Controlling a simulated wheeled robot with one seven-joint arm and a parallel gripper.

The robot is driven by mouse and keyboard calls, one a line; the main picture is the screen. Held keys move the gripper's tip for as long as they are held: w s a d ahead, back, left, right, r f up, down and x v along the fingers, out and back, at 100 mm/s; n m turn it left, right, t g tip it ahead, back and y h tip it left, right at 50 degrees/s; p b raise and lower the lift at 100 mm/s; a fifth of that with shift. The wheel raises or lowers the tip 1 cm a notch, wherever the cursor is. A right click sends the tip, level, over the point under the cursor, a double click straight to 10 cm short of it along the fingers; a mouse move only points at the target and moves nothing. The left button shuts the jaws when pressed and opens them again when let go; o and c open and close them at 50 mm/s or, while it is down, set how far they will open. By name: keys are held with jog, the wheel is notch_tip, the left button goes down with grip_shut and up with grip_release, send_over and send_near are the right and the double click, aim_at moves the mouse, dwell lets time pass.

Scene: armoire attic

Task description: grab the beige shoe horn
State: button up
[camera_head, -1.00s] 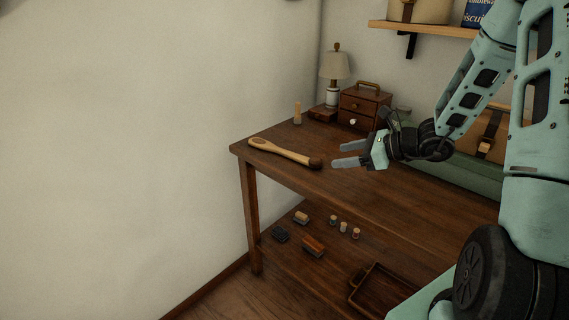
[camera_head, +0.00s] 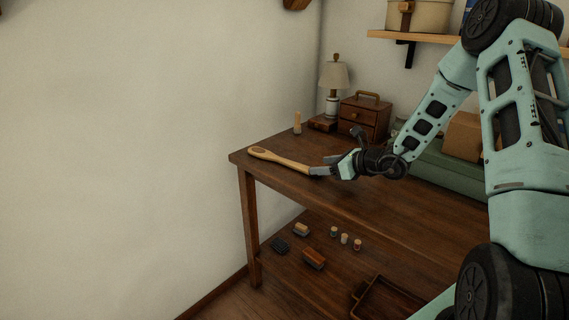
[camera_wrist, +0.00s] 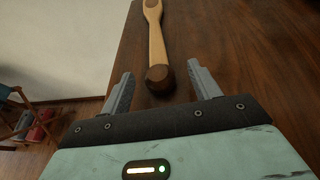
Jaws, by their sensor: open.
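The beige shoe horn (camera_head: 279,159) lies on the wooden table top near its left end, with its dark brown knob end toward my gripper. My gripper (camera_head: 322,166) is low over the table at the knob end. The wrist view shows both fingers of my gripper (camera_wrist: 160,78) apart, one on each side of the knob, with gaps on both sides. In the head view the gripper covers the knob.
A lamp (camera_head: 333,85), a small drawer box (camera_head: 364,116) and a candle-like peg (camera_head: 297,122) stand at the back of the table (camera_head: 400,200). A green case (camera_head: 440,165) lies to the right. Brushes and small jars sit on the lower shelf. The wall is at the left.

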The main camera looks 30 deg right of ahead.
jog(key=x, duration=0.5)
jog(key=shift+a+f, duration=0.2)
jog(key=shift+a, duration=0.05)
jog(key=c, duration=1.1)
